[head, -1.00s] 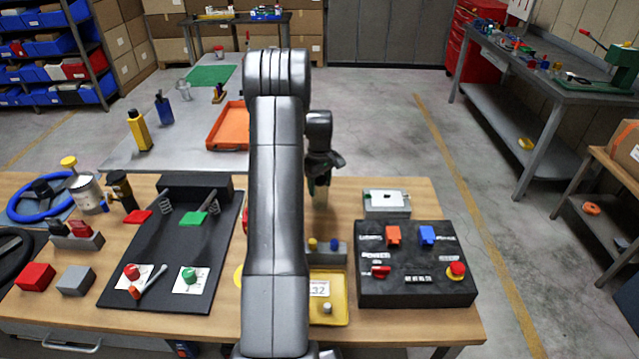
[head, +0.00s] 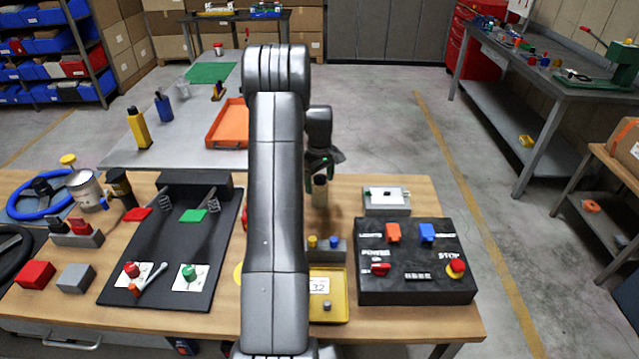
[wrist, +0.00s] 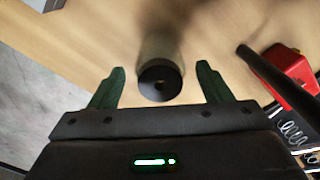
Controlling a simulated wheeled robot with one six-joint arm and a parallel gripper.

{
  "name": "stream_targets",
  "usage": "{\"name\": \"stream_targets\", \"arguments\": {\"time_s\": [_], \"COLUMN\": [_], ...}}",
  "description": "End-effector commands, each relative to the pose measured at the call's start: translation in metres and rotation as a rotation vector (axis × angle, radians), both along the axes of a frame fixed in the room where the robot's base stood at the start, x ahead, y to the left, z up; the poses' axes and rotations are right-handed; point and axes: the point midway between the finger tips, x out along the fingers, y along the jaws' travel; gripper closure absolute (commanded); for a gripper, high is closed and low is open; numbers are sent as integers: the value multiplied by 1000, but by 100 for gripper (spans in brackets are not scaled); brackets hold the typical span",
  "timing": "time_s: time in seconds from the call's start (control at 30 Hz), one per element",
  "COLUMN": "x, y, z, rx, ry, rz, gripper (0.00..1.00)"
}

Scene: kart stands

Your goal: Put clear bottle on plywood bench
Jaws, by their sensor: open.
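The clear bottle (head: 320,192) stands on the near wooden-topped bench (head: 440,205), just right of my arm in the head view. In the wrist view, the bottle (wrist: 160,45) is blurred and see-through, with a dark round cap facing me. My gripper (head: 323,162) is above the bottle in the head view. In the wrist view, my gripper (wrist: 160,68) has its two green fingers apart, one on each side of the cap, with a gap on both sides. A second wooden-topped bench (head: 582,165) stands at the far right; I cannot tell which is plywood.
A black control panel box (head: 415,285) and a grey box (head: 386,200) sit right of the bottle. A yellow tray (head: 338,310) lies in front of it. A black pedal board (head: 160,255) is to the left. A grey table (head: 185,130) stands behind, with an orange tray (head: 226,125).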

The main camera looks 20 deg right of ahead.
Motion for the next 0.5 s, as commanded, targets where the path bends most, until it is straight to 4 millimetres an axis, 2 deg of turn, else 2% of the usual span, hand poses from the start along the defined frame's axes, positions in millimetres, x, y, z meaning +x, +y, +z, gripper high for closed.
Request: {"name": "stream_targets", "arguments": {"time_s": [0.3, 0.5], "x": [1, 0], "y": [0, 0], "z": [68, 98], "rx": [-2, 0], "ry": [-5, -2], "rz": [0, 0], "gripper": [28, 28]}}
